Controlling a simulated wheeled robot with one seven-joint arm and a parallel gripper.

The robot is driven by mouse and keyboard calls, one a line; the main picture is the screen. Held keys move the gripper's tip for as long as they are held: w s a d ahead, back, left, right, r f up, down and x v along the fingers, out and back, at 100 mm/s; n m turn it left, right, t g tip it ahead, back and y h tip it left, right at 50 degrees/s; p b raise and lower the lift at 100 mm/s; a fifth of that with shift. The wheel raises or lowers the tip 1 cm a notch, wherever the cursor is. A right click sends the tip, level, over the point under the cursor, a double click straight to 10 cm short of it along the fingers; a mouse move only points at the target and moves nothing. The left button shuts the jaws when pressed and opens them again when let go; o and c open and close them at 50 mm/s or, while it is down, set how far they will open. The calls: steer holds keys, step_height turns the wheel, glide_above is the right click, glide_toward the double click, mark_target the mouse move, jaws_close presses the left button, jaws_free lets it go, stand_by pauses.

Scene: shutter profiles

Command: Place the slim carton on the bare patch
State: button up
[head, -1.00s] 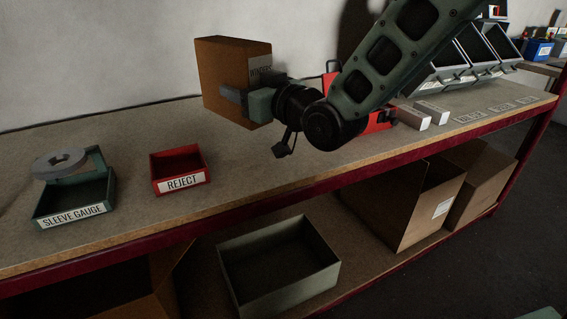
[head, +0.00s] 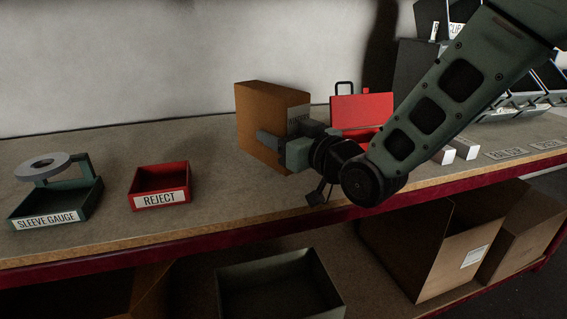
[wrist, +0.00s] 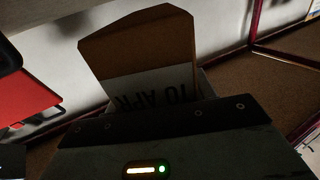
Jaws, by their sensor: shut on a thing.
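The slim carton (head: 266,122), an upright brown box with a printed label, is held in my gripper (head: 280,146) near the back of the bench. The jaws are shut on it. In the wrist view the carton (wrist: 145,45) rises beyond my gripper, with part of its label readable. In the head view its base is at or very near the bench top; I cannot tell whether it touches. No marked bare patch can be made out for certain; open bench top (head: 215,150) lies to the left of the carton.
A red REJECT tray (head: 160,185) and a green SLEEVE GAUGE tray (head: 56,200) with a grey ring stand to the left. An open red box (head: 361,112) is close behind my wrist. Small pale blocks (head: 463,147) lie right. Open boxes fill the lower shelf.

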steer(key=shift+f+b, duration=0.45)
steer(key=shift+f, duration=1.9)
steer(key=shift+f, duration=0.2)
steer(key=o, duration=1.3)
steer(key=shift+r, duration=0.1)
steer(key=shift+s+d+r, duration=0.1)
steer(key=v, duration=0.7)
steer(key=shift+s, duration=0.15)
